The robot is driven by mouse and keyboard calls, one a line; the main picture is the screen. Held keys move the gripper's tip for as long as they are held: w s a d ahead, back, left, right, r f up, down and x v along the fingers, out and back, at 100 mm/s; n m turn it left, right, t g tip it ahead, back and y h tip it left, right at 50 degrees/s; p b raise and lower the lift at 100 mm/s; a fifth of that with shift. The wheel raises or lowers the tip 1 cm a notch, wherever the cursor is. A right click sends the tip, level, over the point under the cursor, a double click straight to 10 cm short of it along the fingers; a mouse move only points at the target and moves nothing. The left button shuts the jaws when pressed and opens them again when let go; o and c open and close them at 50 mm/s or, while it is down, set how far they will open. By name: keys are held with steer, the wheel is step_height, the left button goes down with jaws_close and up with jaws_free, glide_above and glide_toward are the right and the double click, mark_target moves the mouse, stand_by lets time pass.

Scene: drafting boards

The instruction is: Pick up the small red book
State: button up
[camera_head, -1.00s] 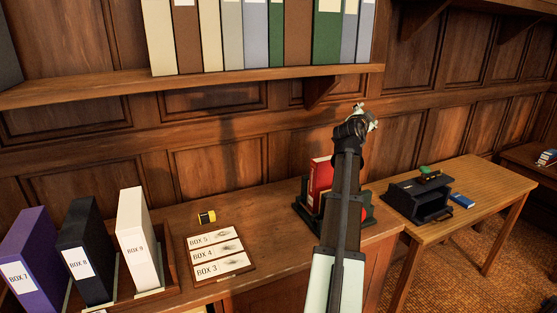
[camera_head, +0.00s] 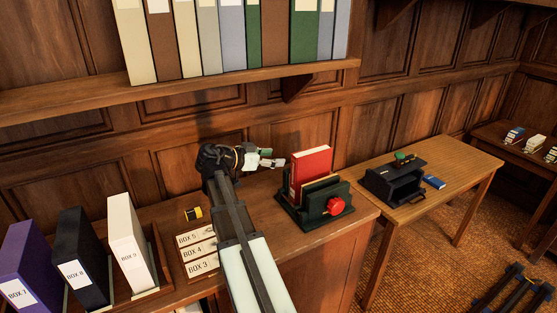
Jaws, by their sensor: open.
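The red book (camera_head: 311,165) stands upright in a dark green holder (camera_head: 318,208) on the wooden cabinet top. A round red knob (camera_head: 335,205) is on the front of the holder. My gripper (camera_head: 272,158) is to the left of the book, above the cabinet top, with its fingers pointing right towards it. It is open and empty, and looks apart from the book. The lower part of the book is hidden by the holder's panels.
Box files (camera_head: 128,248) stand at the left, near a label board (camera_head: 197,252) and a small yellow-black item (camera_head: 193,214). A shelf (camera_head: 190,88) of binders hangs above. A side table (camera_head: 455,165) at the right bears a black stand (camera_head: 393,182) and a blue book (camera_head: 434,182).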

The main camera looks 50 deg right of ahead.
mark_target(302, 161)
steer(key=shift+m+g, duration=0.4)
steer(key=shift+g, duration=0.3)
steer(key=s+d+f, duration=0.1)
steer(key=d, duration=0.1)
steer(key=s+d+f, duration=0.1)
steer(key=s+d, duration=0.1)
steer(key=s+d+f, duration=0.1)
steer(key=d, duration=0.2)
steer(key=shift+s+f, duration=0.1)
steer(key=shift+s, duration=0.2)
steer(key=shift+s+d+b, duration=0.35)
steer(key=shift+d+b, duration=0.1)
steer(key=shift+d, duration=0.45)
jaws_close()
steer(key=shift+s, duration=0.15)
